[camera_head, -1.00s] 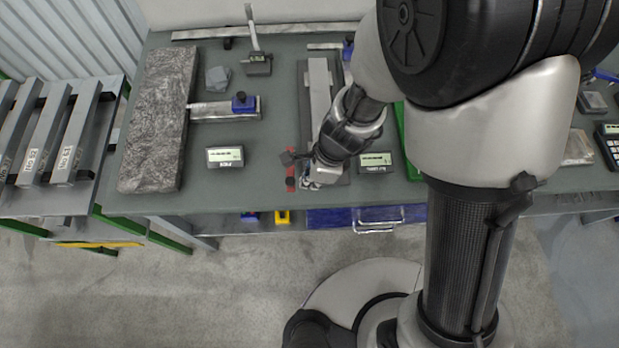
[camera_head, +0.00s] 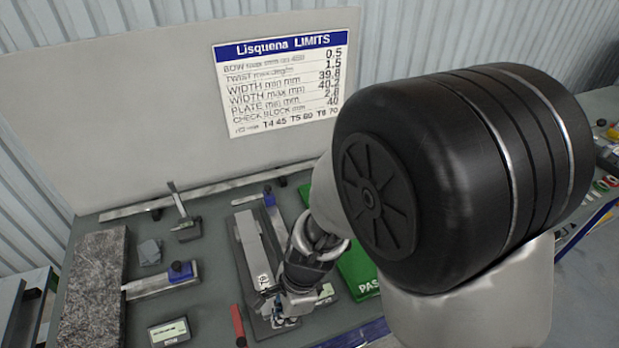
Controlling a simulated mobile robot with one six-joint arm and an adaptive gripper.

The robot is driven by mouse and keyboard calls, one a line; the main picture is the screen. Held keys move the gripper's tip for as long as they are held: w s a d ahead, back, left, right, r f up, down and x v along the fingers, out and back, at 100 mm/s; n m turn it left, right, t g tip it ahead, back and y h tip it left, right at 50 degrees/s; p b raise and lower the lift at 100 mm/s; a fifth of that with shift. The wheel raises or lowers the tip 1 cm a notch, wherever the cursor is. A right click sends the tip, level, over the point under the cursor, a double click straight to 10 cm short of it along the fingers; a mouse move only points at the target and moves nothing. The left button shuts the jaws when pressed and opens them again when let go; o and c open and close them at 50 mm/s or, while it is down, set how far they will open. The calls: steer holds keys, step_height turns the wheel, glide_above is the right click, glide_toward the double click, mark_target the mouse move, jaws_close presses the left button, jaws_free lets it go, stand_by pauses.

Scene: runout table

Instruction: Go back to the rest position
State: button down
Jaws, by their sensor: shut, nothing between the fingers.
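My gripper (camera_head: 282,315) hangs low over the runout table (camera_head: 205,285), at the near end of a long grey bar (camera_head: 252,250) on a dark base. A label is on the bar's near end. My gripper is shut with nothing visible held. The fingertips are small and partly lost against the base, so I cannot tell if they touch it. My large black and grey arm links cover the right of the view.
A granite block (camera_head: 93,290) lies at the left. A red-handled tool (camera_head: 238,325) is just left of my gripper. A green tray (camera_head: 358,272) is to the right, partly behind my arm. A limits board (camera_head: 290,75) stands behind. A small display (camera_head: 170,332) sits front left.

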steer(key=w+d+r+n+t+b, duration=0.1)
steer(key=d+r+n+t+b, duration=0.2)
steer(key=d+r+n+b, duration=0.5)
steer(key=s+d+r+n+t+h+b, duration=0.1)
steer(key=s+d+n+b, duration=0.1)
steer(key=d, duration=0.5)
steer(key=s+d+r+n+t+h+b, duration=0.1)
steer(key=s+d+n+b, duration=0.2)
steer(key=s+d, duration=0.2)
steer(key=shift+s+d+r+n+t+h, duration=0.15)
steer(key=shift+d+r+n+t+h, duration=0.2)
steer(key=shift+d, duration=0.8)
steer(key=shift+f, duration=0.1)
